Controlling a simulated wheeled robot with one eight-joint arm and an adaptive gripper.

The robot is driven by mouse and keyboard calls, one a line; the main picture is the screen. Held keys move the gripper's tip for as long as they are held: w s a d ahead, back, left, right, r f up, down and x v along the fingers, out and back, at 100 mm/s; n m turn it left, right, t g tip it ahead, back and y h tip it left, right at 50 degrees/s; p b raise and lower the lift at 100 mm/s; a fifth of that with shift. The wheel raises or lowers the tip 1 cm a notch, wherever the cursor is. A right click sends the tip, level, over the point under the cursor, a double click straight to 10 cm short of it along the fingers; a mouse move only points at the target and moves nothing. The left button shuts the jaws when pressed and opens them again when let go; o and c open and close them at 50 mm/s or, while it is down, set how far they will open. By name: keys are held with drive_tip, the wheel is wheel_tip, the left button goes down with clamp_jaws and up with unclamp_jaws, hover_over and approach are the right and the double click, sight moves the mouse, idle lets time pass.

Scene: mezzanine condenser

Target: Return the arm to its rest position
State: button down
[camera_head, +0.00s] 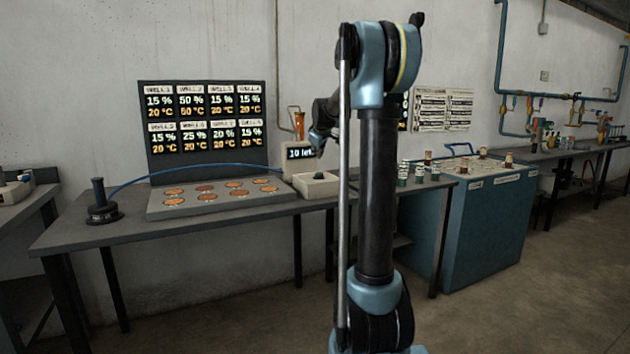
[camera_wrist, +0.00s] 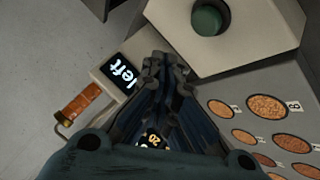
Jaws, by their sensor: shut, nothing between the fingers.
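My arm stands upright in the middle of the head view, with its wrist reaching back over the grey bench. My gripper (camera_head: 318,142) is partly hidden by the arm there, near the small display box. In the wrist view my gripper (camera_wrist: 166,64) is shut and empty, its fingertips together. It appears above the bench, between the display box (camera_wrist: 118,72) and a pale box with a round green button (camera_wrist: 206,20). No contact with either shows.
The grey bench (camera_head: 85,235) carries a panel with several orange wells (camera_head: 205,205), lit readout boards (camera_head: 205,118) and a black post (camera_head: 101,205). A blue cable (camera_head: 195,166) arches over the panel. A blue cabinet (camera_head: 490,235) stands right. Open floor lies in front.

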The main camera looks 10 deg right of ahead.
drive_tip(key=s+f+m+g, duration=0.1)
drive_tip(key=s+f+m, duration=0.15)
drive_tip(key=s, duration=0.75)
drive_tip(key=s+f+m+g, duration=0.1)
drive_tip(key=s+f, duration=0.3)
drive_tip(key=s, duration=0.7)
drive_tip(key=s+f+m+g, duration=0.1)
drive_tip(key=s+f+g, duration=0.15)
drive_tip(key=s, duration=0.75)
drive_tip(key=s+f+m+g, duration=0.1)
drive_tip(key=s+f+m, duration=0.1)
drive_tip(key=s+f, duration=0.6)
drive_tip(key=s+f+m+g, duration=0.1)
drive_tip(key=s+f+m, duration=0.1)
drive_tip(key=s+f, duration=0.7)
drive_tip(key=s+d, duration=0.1)
drive_tip(key=s, duration=0.7)
drive_tip(key=shift+s+f, duration=0.2)
drive_tip(key=shift+f, duration=0.1)
drive_tip(key=shift+g, duration=0.25)
drive_tip(key=shift+w+f, duration=0.2)
drive_tip(key=shift+w, duration=0.3)
drive_tip(key=shift+a, duration=0.15)
